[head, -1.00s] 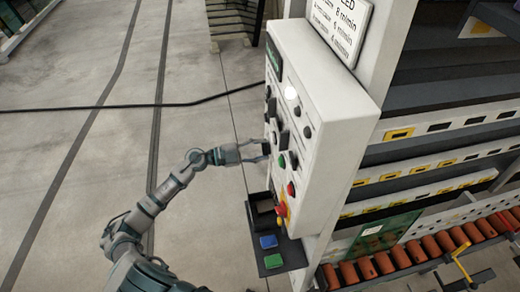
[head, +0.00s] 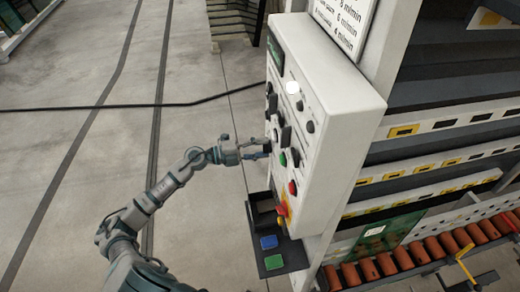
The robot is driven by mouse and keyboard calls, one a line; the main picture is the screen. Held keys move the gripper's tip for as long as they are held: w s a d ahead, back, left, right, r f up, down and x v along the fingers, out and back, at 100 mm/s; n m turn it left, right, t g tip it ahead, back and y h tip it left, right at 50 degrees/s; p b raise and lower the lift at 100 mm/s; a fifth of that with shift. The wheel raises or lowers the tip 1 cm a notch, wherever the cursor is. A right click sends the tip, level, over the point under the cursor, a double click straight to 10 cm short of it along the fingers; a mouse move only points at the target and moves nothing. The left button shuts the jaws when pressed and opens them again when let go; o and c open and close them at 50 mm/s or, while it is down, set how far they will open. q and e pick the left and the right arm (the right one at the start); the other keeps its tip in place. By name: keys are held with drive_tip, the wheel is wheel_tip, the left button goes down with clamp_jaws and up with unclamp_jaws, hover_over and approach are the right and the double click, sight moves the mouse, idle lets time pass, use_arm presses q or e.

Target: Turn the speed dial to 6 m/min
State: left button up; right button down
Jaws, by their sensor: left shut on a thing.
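The white control panel (head: 325,130) stands at the centre right, its face with dials and buttons turned to the left. My left gripper (head: 266,148) is at the panel face, shut on a small dark dial at the lower left of the controls. The fingers hide most of this dial, and its pointer and scale cannot be read. Other dark knobs (head: 285,136) sit just right of the fingers. A sign (head: 342,22) above the panel lists several m/min values. My right gripper is not in view.
Green (head: 283,159) and red (head: 293,188) buttons and a red-yellow emergency stop (head: 281,211) lie below the fingers. A shelf with blue (head: 269,242) and green (head: 273,262) pads juts out underneath.

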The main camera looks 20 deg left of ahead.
use_arm(q)
drive_tip(key=shift+s+d+f+m+b, duration=0.1)
drive_tip(key=shift+f+m+b, duration=0.25)
drive_tip(key=shift+m, duration=0.55)
drive_tip(key=o, duration=1.1)
drive_tip(key=shift+o, duration=0.2)
drive_tip(key=shift+d+r, duration=0.1)
drive_tip(key=shift+r, duration=0.1)
drive_tip(key=v, duration=1.2)
